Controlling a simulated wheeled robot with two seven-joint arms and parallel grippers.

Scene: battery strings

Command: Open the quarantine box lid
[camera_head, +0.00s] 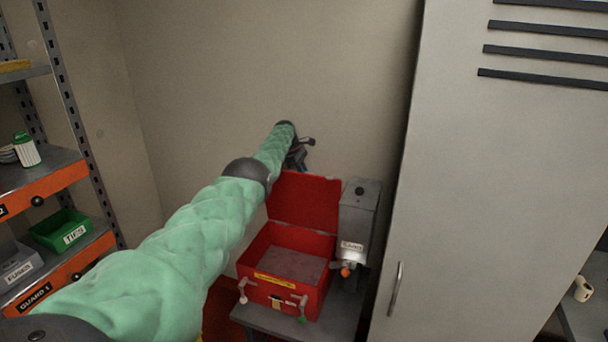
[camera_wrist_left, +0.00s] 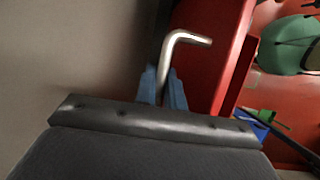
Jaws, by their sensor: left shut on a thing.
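The red quarantine box (camera_head: 318,293) stands on a grey stand beside the tall cabinet, with a yellow label strip on its front. Its red lid (camera_head: 305,203) is raised upright at the back, and the grey inside floor of the box shows. My left gripper (camera_head: 298,155) is at the lid's top edge, partly hidden by my green-sleeved arm. In the left wrist view its blue fingers (camera_wrist_left: 164,88) are shut on a bent metal handle (camera_wrist_left: 184,38), next to the red lid (camera_wrist_left: 212,55). My right gripper is in neither view.
A grey dispenser-like unit (camera_head: 358,215) stands close to the right of the box. A tall grey cabinet (camera_head: 480,190) fills the right. Shelves (camera_head: 62,170) with a green bin (camera_head: 60,229) and a grey bin (camera_head: 18,264) stand at the left.

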